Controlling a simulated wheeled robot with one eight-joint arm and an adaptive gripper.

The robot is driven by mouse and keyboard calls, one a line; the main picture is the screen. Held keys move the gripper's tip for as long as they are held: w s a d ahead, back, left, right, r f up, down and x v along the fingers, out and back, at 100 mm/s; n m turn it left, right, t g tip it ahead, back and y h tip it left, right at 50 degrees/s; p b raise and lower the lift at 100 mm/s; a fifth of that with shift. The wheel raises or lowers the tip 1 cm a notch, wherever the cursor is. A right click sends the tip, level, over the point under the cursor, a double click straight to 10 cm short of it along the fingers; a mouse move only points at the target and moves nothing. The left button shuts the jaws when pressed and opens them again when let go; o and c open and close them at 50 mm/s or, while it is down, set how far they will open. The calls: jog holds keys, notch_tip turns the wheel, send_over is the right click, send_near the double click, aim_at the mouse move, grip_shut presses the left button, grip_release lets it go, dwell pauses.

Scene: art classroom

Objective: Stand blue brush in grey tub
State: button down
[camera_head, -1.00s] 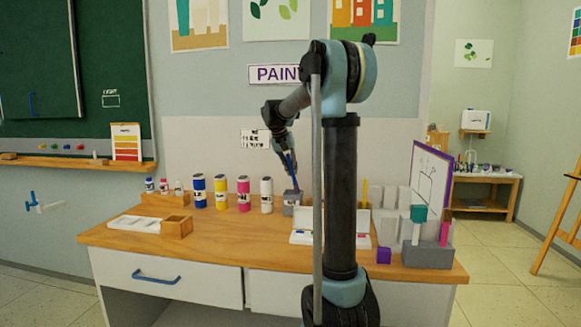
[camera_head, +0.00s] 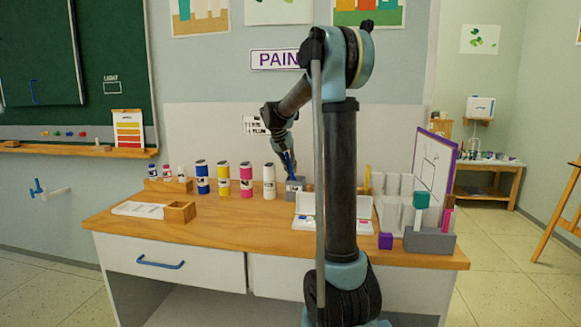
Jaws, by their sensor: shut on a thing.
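My gripper (camera_head: 288,165) is at the back of the desk, just above the grey tub (camera_head: 299,187). It is shut on the blue brush (camera_head: 290,160), a thin blue stick that leans slightly from upright. The brush's lower end is at the tub's opening. I cannot tell how far inside it is, because the gripper and tub walls hide it. The tub is a small grey box, partly behind my arm's column.
A row of paint bottles (camera_head: 221,180) stands left of the tub. A white paint box (camera_head: 306,222) lies open in front. A wooden box (camera_head: 180,212) and white tray (camera_head: 138,209) are at left. A grey holder (camera_head: 430,241) and purple cube (camera_head: 385,241) are at right.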

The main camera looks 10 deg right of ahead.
jog(key=shift+f, duration=0.1)
jog(key=c, duration=1.6)
grip_release()
jog(key=shift+o, duration=0.2)
jog(key=v, duration=1.2)
jog(key=shift+w, duration=0.15)
